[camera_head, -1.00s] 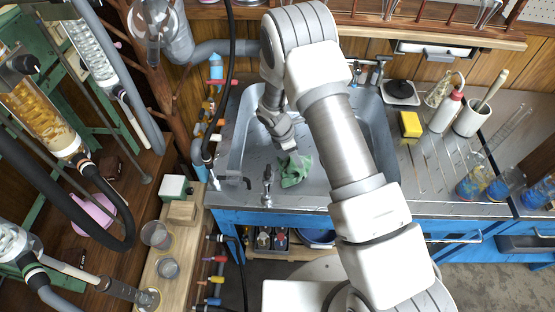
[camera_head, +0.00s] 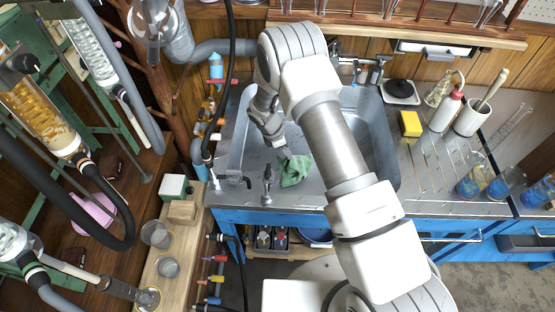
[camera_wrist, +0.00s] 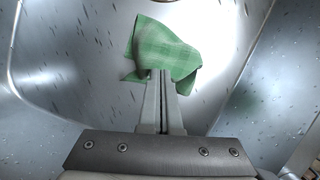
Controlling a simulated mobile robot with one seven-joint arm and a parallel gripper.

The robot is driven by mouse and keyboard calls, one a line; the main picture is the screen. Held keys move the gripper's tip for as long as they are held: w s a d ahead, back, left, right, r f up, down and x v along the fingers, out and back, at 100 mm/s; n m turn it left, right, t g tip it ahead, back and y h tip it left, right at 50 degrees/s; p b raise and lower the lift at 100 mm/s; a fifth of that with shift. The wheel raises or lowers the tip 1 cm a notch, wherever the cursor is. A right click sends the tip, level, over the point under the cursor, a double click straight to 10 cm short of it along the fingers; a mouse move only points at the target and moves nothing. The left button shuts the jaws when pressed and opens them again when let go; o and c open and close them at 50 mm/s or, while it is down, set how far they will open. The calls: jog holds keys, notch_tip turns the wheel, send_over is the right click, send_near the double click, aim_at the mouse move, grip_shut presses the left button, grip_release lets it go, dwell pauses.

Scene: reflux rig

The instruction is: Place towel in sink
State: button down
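The green checked towel (camera_head: 296,171) is bunched up within the outline of the metal sink (camera_head: 372,127), near its front side. In the wrist view the towel (camera_wrist: 168,48) is at the fingertips, with a faint green reflection on the shiny metal below right. My gripper (camera_head: 281,153) reaches down into the left part of the sink. Its fingers (camera_wrist: 161,75) are close together, with their tips at the towel's lower edge, and appear shut on it. I cannot tell clearly how high the towel is above the sink floor.
A faucet (camera_head: 267,184) stands at the sink's front edge. A yellow sponge (camera_head: 410,124), a red-capped bottle (camera_head: 446,111) and a white pot (camera_head: 472,118) stand on the right counter. Glass apparatus and a black hose (camera_head: 231,80) crowd the left.

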notch_tip(320, 180, down, 8)
jog(key=b, duration=0.6)
jog(key=shift+b, duration=0.35)
notch_tip(320, 180, up, 9)
jog(key=p, duration=0.5)
jog(key=shift+r+p, duration=0.2)
jog(key=shift+p, duration=0.2)
jog(key=s+d+r+m+y+p, duration=0.1)
jog(key=s+d+r+m, duration=0.2)
jog(key=r, duration=0.8)
jog(key=s+d+r+m+t+p, duration=0.1)
jog(key=d+r+m, duration=0.25)
jog(key=r, duration=0.75)
jog(key=s+d+r+m+y, duration=0.1)
jog(key=s+d+r+m, duration=0.2)
jog(key=r, duration=0.8)
jog(key=s+d+r+m+t+y+p, duration=0.1)
jog(key=s+r+m, duration=0.5)
jog(key=s, duration=0.4)
jog(key=s+d+r+m+t+p, duration=0.1)
jog(key=s+r+m, duration=0.4)
jog(key=s, duration=0.6)
notch_tip(320, 180, up, 2)
jog(key=shift+s+d+r+m+t+y+p, duration=0.15)
jog(key=shift+s+d+m+t+y+p, duration=0.25)
jog(key=shift+t, duration=0.3)
